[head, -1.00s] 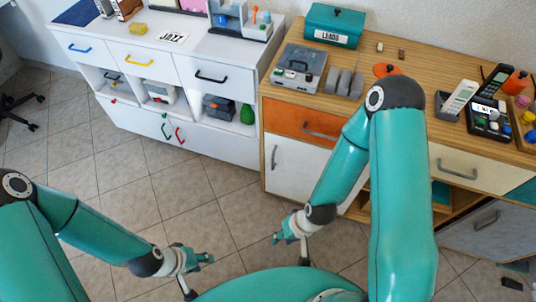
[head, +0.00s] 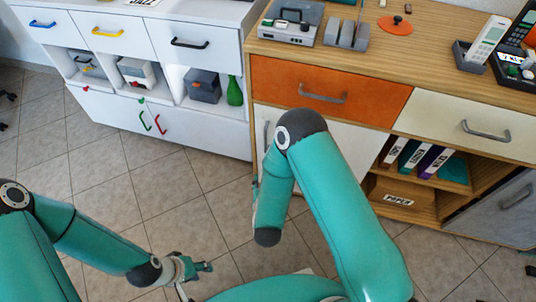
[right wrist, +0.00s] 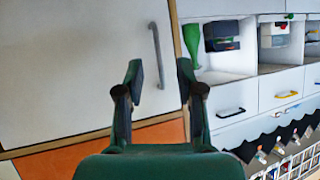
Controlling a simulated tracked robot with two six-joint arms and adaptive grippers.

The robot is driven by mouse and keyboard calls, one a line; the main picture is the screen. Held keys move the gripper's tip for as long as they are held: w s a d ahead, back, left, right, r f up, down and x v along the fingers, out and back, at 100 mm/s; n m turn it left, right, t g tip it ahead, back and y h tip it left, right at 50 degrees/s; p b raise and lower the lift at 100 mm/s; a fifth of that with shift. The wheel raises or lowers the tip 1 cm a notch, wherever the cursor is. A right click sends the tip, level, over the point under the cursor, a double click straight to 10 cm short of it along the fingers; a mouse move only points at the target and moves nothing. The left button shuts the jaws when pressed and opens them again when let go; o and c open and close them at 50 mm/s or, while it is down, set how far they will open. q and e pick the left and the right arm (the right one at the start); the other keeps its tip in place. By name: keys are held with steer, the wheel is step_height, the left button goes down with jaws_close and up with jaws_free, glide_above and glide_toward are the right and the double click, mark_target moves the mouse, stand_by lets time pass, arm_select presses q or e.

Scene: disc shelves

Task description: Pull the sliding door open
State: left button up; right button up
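The sliding door (head: 345,148) is the cream-white panel under the orange drawer of the wooden cabinet. Its grey upright handle (head: 266,134) is near its left edge, partly hidden by my right arm. In the right wrist view the door (right wrist: 70,65) fills the left, upside down, with the handle (right wrist: 155,55) showing between the fingertips. My right gripper (right wrist: 159,82) is open and empty, facing the door; I cannot tell the gap to the handle. My left gripper (head: 196,275) is open and empty above the floor.
An orange drawer (head: 325,92) is above the door, and open shelves with binders (head: 412,158) are to its right. A white cabinet (head: 205,125) with a green vase (head: 235,92) stands to the left. The tiled floor (head: 110,180) in front is clear.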

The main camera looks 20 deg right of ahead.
arm_select(q)
step_height(320, 180, down, 9)
steer(key=b, duration=0.6)
arm_select(e)
steer(key=w+d+t+h, duration=0.1)
steer(key=w+d, duration=0.1)
steer(key=w, duration=0.3)
steer(key=w+d+t+h, duration=0.1)
steer(key=w+t, duration=0.1)
steer(key=w, duration=0.4)
steer(key=w+d+t+h, duration=0.1)
steer(key=w+d+h, duration=0.1)
steer(key=w, duration=0.3)
steer(key=shift+w+d+f+t, duration=0.15)
steer(key=shift+d+t, duration=0.15)
steer(key=shift+t, duration=0.1)
jaws_close()
